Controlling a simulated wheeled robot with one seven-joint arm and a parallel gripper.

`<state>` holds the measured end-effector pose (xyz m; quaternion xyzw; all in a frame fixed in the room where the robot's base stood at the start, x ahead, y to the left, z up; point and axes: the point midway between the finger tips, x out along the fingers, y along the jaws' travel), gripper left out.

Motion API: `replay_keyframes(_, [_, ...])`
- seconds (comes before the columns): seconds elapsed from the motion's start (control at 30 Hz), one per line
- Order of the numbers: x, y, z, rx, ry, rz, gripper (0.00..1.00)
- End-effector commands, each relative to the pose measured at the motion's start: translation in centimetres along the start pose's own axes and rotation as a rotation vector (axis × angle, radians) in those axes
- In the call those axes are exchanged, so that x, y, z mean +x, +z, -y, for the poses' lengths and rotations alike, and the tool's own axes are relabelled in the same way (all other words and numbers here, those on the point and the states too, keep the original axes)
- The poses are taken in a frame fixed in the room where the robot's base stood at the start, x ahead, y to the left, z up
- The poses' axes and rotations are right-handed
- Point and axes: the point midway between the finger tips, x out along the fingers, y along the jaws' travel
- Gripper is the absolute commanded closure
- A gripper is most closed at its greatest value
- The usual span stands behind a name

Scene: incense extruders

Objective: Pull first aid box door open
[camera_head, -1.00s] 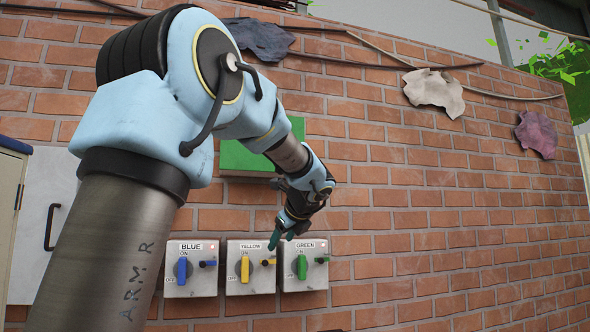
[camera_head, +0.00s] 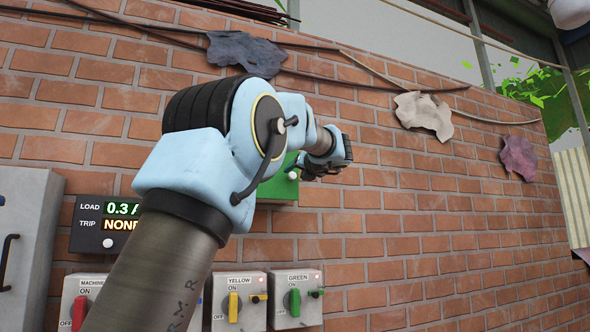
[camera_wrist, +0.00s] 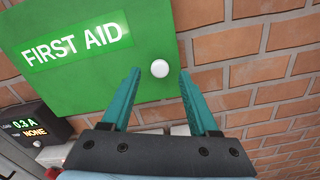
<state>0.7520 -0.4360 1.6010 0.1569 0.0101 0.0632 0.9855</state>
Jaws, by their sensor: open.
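The green first aid box (camera_wrist: 60,75) fills the upper left of the wrist view, with a lit FIRST AID label. Its door looks shut. A round white knob (camera_wrist: 160,68) sits near the door's right edge. My gripper (camera_wrist: 157,72) is open, with one teal finger on each side of the knob in the picture; whether the knob is at finger depth I cannot tell. In the head view the box (camera_head: 276,190) is mostly hidden behind my arm, with the knob (camera_head: 292,175) showing. My gripper (camera_head: 300,165) is beside it there, fingertips unclear.
Below the box are switch boxes, including yellow (camera_head: 239,302) and green (camera_head: 296,299). A LOAD/TRIP display (camera_head: 105,225) and a grey cabinet (camera_head: 25,250) are at left. The brick wall to the right is clear, with cloth scraps (camera_head: 424,115) higher up.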

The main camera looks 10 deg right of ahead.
Motion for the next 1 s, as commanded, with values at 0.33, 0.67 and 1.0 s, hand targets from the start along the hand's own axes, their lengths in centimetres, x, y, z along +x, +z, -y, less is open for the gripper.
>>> replay_keyframes(0.33, [2.5,0.0,0.0,-0.002,-0.001,0.0,0.39])
replay_keyframes(0.67, [2.5,0.0,0.0,-0.002,-0.001,0.0,0.54])
replay_keyframes(1.0, [2.5,0.0,0.0,-0.002,-0.001,0.0,0.92])
